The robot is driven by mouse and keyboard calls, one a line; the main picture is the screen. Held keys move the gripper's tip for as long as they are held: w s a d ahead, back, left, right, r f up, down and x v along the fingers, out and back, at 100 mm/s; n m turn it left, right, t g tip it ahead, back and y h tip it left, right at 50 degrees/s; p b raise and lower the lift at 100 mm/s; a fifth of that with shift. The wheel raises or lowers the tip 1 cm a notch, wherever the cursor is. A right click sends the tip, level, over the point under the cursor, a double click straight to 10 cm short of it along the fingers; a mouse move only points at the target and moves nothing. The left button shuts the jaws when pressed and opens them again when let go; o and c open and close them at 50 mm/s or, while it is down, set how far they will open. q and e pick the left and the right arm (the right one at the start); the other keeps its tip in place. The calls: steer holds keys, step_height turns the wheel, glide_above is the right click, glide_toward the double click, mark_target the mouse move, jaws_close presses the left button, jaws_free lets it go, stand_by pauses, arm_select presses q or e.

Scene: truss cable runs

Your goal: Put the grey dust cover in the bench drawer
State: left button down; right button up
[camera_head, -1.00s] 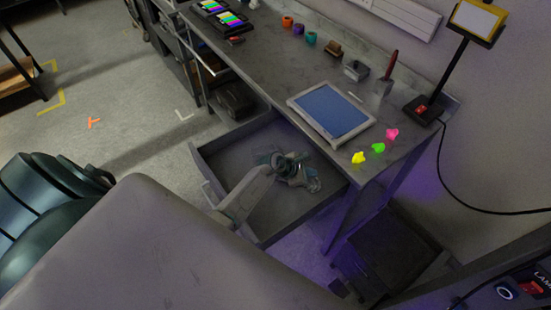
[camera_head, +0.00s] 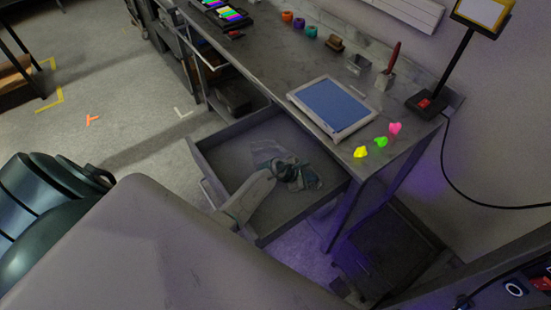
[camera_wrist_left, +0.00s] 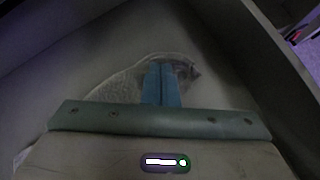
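The bench drawer (camera_head: 225,162) is pulled out below the bench top. My left gripper (camera_head: 300,178) reaches down into it. In the left wrist view its two blue fingers (camera_wrist_left: 162,72) are together. A thin, crumpled, pale grey sheet, which looks like the grey dust cover (camera_wrist_left: 120,86), spreads around and beyond the fingertips, mostly to the left. The fingers appear shut on it; the pinched part is hidden. In the head view the cover (camera_head: 266,150) is partly hidden by my wrist, inside the drawer walls. My right gripper is not in view.
A tablet (camera_head: 333,107) lies on the bench top above the drawer. Yellow, green and pink lumps (camera_head: 380,142) lie near the bench's front corner. A lamp (camera_head: 430,100) stands at the back right.

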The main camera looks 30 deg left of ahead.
arm_select(q)
steer(key=shift+f+b, duration=0.3)
steer(key=shift+f, duration=0.5)
step_height(320, 180, up, 7)
steer(key=p, duration=0.5)
steer(key=shift+p, duration=0.4)
step_height(320, 180, up, 2)
steer(key=shift+r+b, duration=0.25)
steer(key=shift+b, duration=0.15)
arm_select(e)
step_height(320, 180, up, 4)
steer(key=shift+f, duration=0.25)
arm_select(q)
steer(key=shift+a, duration=0.1)
